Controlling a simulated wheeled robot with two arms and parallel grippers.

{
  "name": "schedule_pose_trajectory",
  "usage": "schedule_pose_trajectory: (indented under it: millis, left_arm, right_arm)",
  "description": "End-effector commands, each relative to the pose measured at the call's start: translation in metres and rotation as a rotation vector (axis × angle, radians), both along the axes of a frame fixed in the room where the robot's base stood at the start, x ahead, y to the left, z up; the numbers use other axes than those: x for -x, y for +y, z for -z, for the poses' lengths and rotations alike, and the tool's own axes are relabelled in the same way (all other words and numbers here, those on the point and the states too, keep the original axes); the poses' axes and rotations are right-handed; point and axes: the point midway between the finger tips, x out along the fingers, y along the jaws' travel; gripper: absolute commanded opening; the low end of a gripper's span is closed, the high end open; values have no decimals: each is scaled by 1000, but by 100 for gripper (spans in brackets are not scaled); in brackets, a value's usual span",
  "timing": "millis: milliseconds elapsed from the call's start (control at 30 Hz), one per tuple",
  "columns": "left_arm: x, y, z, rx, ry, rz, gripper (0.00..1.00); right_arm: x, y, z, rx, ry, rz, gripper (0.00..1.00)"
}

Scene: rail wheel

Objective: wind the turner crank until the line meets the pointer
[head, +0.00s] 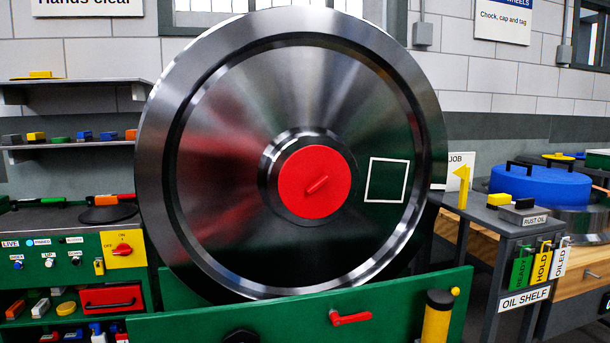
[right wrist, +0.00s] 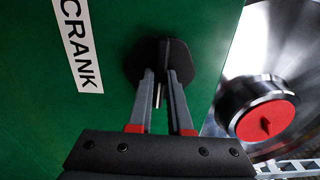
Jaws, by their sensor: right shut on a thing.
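The large steel wheel (head: 230,110) stands upright in the green turner (head: 200,325), with a red hub cap (head: 335,190) and a white square outline (head: 404,181) on its face. A short white line (head: 437,186) shows at the wheel's right rim. A yellow pointer (head: 462,185) stands just right of it, near the same height; whether they line up exactly is unclear. In the right wrist view, my right gripper (right wrist: 162,78) is shut on the dark crank (right wrist: 174,60) beside the CRANK label (right wrist: 79,40); its fingers hide part of it. My left gripper is out of view.
A red lever (head: 350,318) and a yellow post with a black top (head: 437,317) are at the turner's front. The oil shelf (head: 500,222) with tags stands at right. A control panel (head: 75,262) and wall shelves (head: 80,82) are at left.

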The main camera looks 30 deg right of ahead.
Motion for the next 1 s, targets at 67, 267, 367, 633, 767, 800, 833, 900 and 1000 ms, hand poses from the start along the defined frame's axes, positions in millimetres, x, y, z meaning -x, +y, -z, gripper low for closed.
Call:
schedule_pose_trajectory:
  millis: [67,267,367,633,767,800,833,900,1000]
  left_arm:
    - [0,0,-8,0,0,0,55]
    - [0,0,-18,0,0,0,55]
    - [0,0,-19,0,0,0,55]
    - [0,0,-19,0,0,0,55]
    - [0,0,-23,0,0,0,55]
    - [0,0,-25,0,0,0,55]
    - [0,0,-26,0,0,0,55]
    - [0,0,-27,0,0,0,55]
    - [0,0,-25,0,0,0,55]
  right_arm:
    - [0,-1,-3,-64,-17,3,0]
    - [0,0,-1,-272,-75,2,0]
    - [0,0,0,-330,-92,1,0]
    - [0,0,0,-344,-97,0,0]
    - [0,0,-1,-399,-112,1,0]
    - [0,0,-1,-432,-121,1,0]
    - [0,0,-1,-457,-128,1,0]
    - [0,0,-1,-496,-141,0,0]
    - [0,0,0,-495,-141,0,34]
